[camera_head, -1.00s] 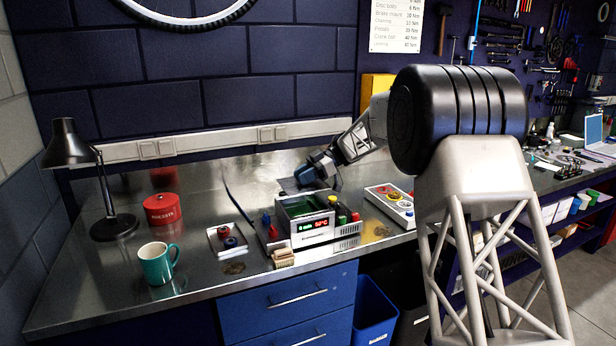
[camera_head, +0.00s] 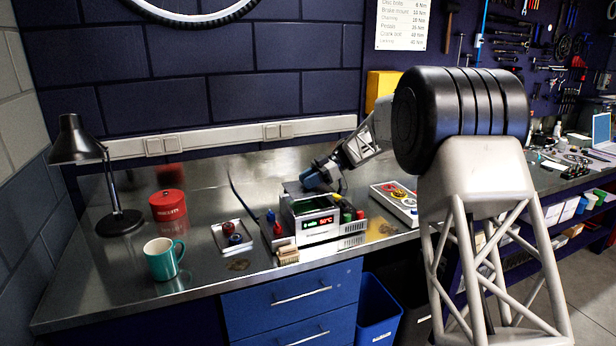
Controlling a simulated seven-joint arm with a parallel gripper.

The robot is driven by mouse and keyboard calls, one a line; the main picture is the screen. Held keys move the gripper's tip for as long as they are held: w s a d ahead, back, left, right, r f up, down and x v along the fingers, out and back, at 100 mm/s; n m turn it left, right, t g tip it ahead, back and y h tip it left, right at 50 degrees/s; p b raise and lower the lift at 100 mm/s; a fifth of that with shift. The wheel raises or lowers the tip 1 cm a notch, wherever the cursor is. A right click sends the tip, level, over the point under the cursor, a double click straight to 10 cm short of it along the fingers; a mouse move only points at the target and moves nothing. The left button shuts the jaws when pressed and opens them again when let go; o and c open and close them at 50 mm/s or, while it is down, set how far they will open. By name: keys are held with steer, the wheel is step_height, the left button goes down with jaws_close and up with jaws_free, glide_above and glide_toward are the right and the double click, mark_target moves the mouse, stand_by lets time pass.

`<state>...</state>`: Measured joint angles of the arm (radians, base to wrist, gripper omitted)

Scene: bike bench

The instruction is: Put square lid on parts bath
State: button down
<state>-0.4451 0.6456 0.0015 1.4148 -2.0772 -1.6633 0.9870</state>
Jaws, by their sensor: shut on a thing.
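The parts bath (camera_head: 318,230) is a silver box with a lit red and green display on its front, an open top and a green interior. It stands on the steel bench. My gripper (camera_head: 306,184) is just behind the bath, low, coming from the upper right. It is shut on a dark flat plate, apparently the square lid (camera_head: 292,187), which shows at the bath's back left edge. The lid is apart from or just above the back rim; I cannot tell which. The fingertips are small and partly hidden.
Red and blue pieces sit in a small tray (camera_head: 222,247) left of the bath. A teal mug (camera_head: 161,260), red tin (camera_head: 168,205) and black lamp (camera_head: 75,142) stand further left. A control box (camera_head: 381,190) is at right.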

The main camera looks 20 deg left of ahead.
mark_target(322, 185)
steer(key=shift+f, duration=1.7)
steer(key=shift+f, duration=0.6)
stand_by(1.1)
steer(key=c, duration=0.8)
jaws_free()
steer(key=shift+w, duration=0.1)
steer(key=shift+v, duration=3.7)
steer(key=shift+r, duration=0.1)
